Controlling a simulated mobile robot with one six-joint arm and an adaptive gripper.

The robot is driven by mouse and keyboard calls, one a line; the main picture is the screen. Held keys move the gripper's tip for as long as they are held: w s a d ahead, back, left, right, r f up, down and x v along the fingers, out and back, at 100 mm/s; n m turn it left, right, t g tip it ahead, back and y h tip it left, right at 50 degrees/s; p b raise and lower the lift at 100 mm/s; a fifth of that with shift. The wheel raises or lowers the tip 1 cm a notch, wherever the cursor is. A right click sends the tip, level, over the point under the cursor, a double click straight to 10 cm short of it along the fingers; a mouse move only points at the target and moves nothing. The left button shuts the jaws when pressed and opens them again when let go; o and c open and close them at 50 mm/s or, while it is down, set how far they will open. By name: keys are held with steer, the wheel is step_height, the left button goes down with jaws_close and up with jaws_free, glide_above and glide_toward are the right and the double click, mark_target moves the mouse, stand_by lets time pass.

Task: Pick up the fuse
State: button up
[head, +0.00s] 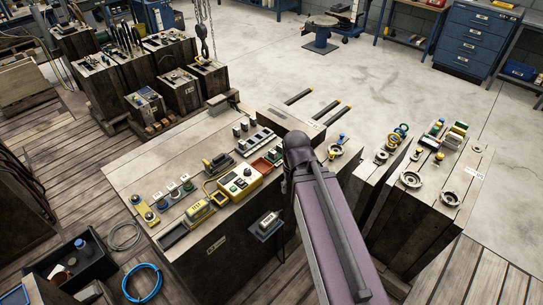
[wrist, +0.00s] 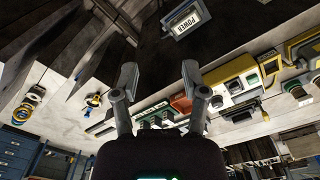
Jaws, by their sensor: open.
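I cannot single out the fuse with certainty among the many small parts. A yellow-and-dark block (head: 198,212) lies near the front edge of the long bench, a possible candidate. A yellow control box (head: 240,182) sits beside it; it also shows in the wrist view (wrist: 240,85). My gripper (wrist: 159,71) is open and empty in the wrist view, its two fingers apart, with the bench parts beyond them. In the head view my arm hides the gripper.
A red tray (head: 273,155) lies right of the control box. More cluttered blocks (head: 438,170) stand right; concrete floor (head: 380,75) is clear behind.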

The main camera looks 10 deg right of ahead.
steer(key=shift+o, duration=0.8)
steer(key=shift+a, duration=0.1)
steer(key=r+n+p, duration=0.2)
steer(key=n, duration=0.5)
glide_above(272, 151)
steer(key=shift+s, duration=0.15)
steer(key=shift+f, duration=0.15)
step_height(272, 151, down, 8)
steer(key=b, duration=0.8)
steer(key=shift+f+b, duration=0.25)
steer(key=shift+b, duration=0.15)
steer(key=shift+f, duration=0.15)
step_height(272, 151, down, 5)
steer(key=b, duration=0.5)
